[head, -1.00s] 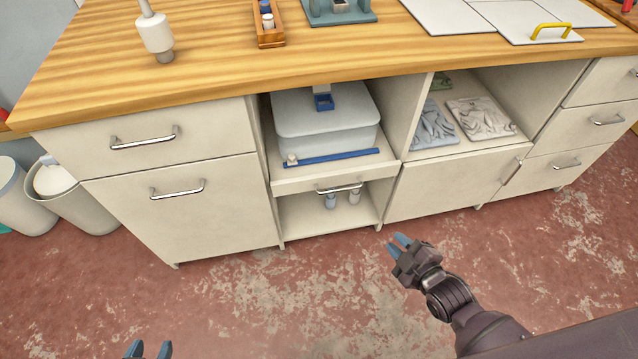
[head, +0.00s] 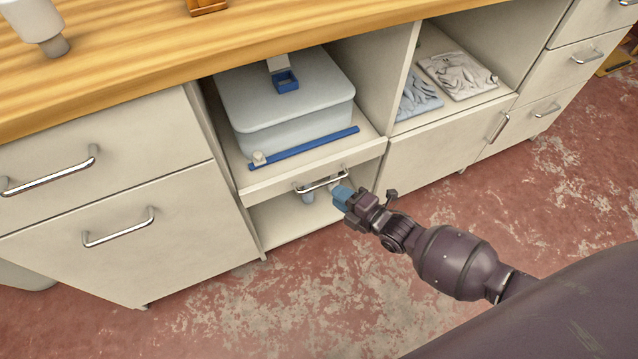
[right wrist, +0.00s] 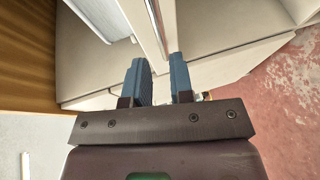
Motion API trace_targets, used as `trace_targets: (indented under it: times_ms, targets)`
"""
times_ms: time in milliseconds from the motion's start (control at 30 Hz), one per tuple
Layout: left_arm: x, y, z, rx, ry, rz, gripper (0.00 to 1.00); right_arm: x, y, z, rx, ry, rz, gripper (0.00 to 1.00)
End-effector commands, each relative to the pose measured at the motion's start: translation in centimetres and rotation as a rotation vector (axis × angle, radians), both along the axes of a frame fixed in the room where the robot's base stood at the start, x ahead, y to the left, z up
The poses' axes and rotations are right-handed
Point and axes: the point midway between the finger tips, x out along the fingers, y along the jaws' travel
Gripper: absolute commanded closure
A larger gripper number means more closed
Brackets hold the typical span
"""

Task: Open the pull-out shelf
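The pull-out shelf (head: 262,182) sits in the open middle bay of the cabinet, its front about level with the neighbouring fronts. It carries a grey-white lidded box (head: 290,100) and a blue bar (head: 305,148). Its metal bar handle (head: 318,184) is on the front panel. My right gripper (head: 342,197) is just in front of and below the handle's right end, apart from it as far as I can tell. My left gripper is out of view.
Closed drawers with bar handles (head: 120,228) are on the left. A door (head: 440,140) with an upright handle is on the right, below a niche with folded cloths (head: 458,74). The wooden worktop (head: 150,70) overhangs above. The red floor (head: 300,300) in front is clear.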

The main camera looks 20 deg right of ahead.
Motion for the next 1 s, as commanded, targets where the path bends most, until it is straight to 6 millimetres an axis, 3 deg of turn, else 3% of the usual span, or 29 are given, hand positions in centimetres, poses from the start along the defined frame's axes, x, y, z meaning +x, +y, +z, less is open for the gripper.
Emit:
trace_targets:
  times_ms: [400,867,1000]
  targets:
    - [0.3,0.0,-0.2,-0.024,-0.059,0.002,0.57,4.9,2.4,-1.5,0.001,0.006,0.0,0.78]
    - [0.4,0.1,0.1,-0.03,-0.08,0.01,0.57,5.9,2.8,-1.3,0.001,0.003,0.0,0.78]
    - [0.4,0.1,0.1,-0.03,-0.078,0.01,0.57,5.9,2.8,-1.3,0.001,0.003,0.0,0.97]
